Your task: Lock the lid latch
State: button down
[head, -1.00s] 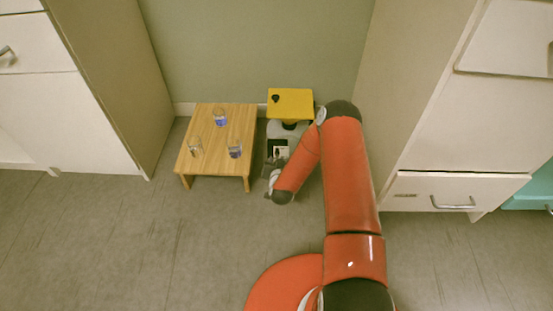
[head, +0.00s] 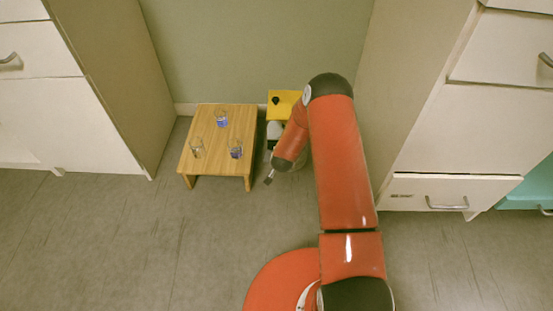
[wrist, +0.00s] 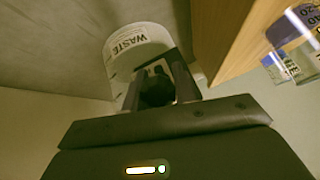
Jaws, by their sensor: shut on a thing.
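A white bin marked WASTE (wrist: 140,45) shows beyond my gripper in the wrist view. In the head view a small pale part of the bin (head: 274,130) shows between the low table and my arm. My gripper (wrist: 157,78) is shut on a dark rounded part (wrist: 155,94) in front of the bin, perhaps the latch. The fingers hide much of that part, so its position is unclear.
A low wooden table (head: 205,165) stands close to the left of the bin, with a few small glass vessels (head: 235,148) on it. White cabinets (head: 440,150) stand on the right and left. The floor (head: 150,240) in front is clear.

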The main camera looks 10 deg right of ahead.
jog(key=c, duration=1.1)
grip_release()
jog(key=v, duration=0.7)
jog(key=shift+s+r+p, duration=0.25)
jog(key=shift+r+p, duration=0.05)
jog(key=shift+p, duration=0.05)
jog(key=shift+a, duration=0.1)
jog(key=s+a+r+n+y+p, duration=0.1)
jog(key=s+r+n, duration=0.15)
jog(key=r, duration=1.25)
jog(key=s+a+r+n+p, duration=0.1)
jog(key=s+r, duration=0.3)
jog(key=r, duration=1.1)
jog(key=s+r+n+g, duration=0.1)
jog(key=s+r, duration=0.6)
jog(key=s, duration=0.6)
jog(key=s+d+r+g+p, duration=0.1)
jog(key=s+r, duration=0.7)
jog(key=s, duration=0.5)
jog(key=shift+d+n+p, duration=0.3)
jog(key=shift+n, duration=0.05)
